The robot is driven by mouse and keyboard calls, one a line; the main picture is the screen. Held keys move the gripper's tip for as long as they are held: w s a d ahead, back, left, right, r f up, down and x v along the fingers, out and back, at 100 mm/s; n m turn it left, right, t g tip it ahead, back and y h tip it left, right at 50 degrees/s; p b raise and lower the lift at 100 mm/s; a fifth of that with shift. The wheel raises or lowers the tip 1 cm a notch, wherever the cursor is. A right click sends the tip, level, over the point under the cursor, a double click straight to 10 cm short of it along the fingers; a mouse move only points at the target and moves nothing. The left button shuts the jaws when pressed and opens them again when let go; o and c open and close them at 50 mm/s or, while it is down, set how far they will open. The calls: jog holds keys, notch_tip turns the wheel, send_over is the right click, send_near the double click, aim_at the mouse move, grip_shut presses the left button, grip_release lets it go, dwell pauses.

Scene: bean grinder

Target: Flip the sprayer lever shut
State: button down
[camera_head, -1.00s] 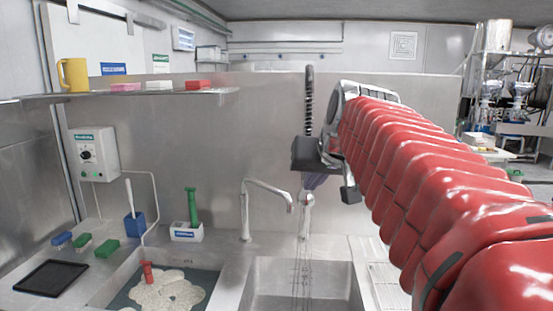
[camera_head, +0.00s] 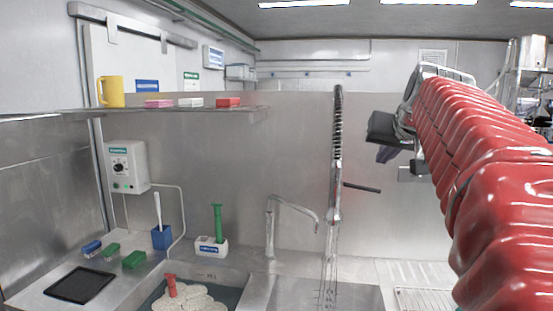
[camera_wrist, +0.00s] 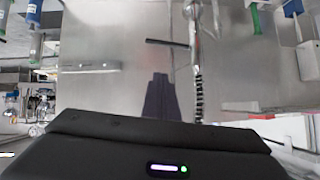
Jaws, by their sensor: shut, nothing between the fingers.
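The sprayer (camera_head: 337,130) is a tall tap with a dark coiled spring, standing behind the sink. Its dark lever (camera_head: 362,188) sticks out to the right, almost level. In the wrist view the sprayer's coil (camera_wrist: 198,95) and the bar-shaped lever (camera_wrist: 167,43) lie ahead of my gripper. My gripper (camera_head: 386,155) is to the right of the sprayer and above the lever in the head view. In the wrist view its dark fingers (camera_wrist: 160,97) are together and empty, apart from the lever. Thin streaks, seemingly water, run down below the sprayer.
A sink (camera_head: 290,293) and a curved tap (camera_head: 292,207) stand left of the sprayer. A green-handled tool in a white holder (camera_head: 211,246), a blue holder (camera_head: 161,238) and a control box (camera_head: 127,167) are further left. A shelf (camera_head: 165,109) with a yellow mug (camera_head: 111,92) runs along the wall.

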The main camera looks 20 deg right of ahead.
send_over(362, 188)
jog(key=s, duration=0.3)
notch_tip(362, 188, down, 5)
jog(key=shift+w+d+f, duration=0.1)
jog(key=shift+f, duration=0.85)
jog(key=shift+w+d+f, duration=0.1)
jog(key=shift+f, duration=0.8)
jog(key=shift+a, duration=0.1)
